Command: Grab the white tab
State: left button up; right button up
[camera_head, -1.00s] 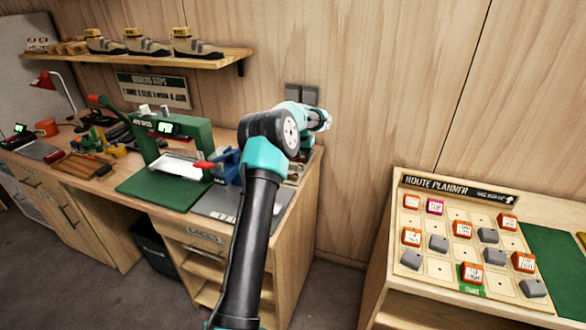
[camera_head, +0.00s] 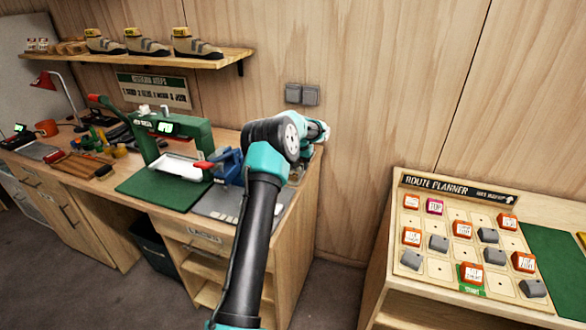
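Small white pieces (camera_head: 226,213) lie at the front of a grey mat on the left workbench; they are too small to tell which is the white tab. My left arm rises from the bottom middle and bends at a dark and teal joint. Its far end, with my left gripper (camera_head: 318,131), is over the bench's right end, mostly hidden behind the joint. I cannot see its fingers or whether it holds anything. My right gripper is not in view.
A green press (camera_head: 172,142) with a white tray (camera_head: 181,168) stands on a green mat (camera_head: 160,190). A blue tool (camera_head: 228,166) sits beside it. On the right, a route planner board (camera_head: 462,238) holds orange and grey blocks. A shoe shelf (camera_head: 130,58) hangs above.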

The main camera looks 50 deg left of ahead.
pick_arm(q)
grip_shut()
jog(key=shift+r, duration=0.1)
jog(key=shift+r, duration=1.8)
jog(key=shift+s+d, duration=0.4)
jog(key=shift+d, duration=0.05)
jog(key=s+d+r, duration=0.1)
jog(key=s+d, duration=0.8)
jog(key=d, duration=0.2)
jog(key=shift+s, duration=0.4)
jog(key=shift+r, duration=0.1)
